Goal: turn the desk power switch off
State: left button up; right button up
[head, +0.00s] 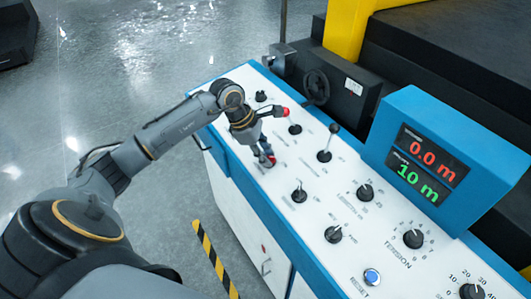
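The white control desk (232,92) with blue edges runs diagonally through the head view. My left gripper (265,152) points down at the desk's left part, right over a small black control (268,162) with a bit of red beside it. The fingers hide part of this control, and I cannot tell whether they touch it or how far apart they are. The labels here are too small to read, so I cannot tell for sure which control is the power switch. My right gripper is out of view.
A lever with a red tip (286,112) stands close to my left gripper. A taller black lever (325,153) and several black knobs fill the desk. A blue RESET button (372,277) is nearer. The display box (426,165) reads 0.0 m and 10 m.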

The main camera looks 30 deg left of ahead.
pick_arm(q)
grip_shut()
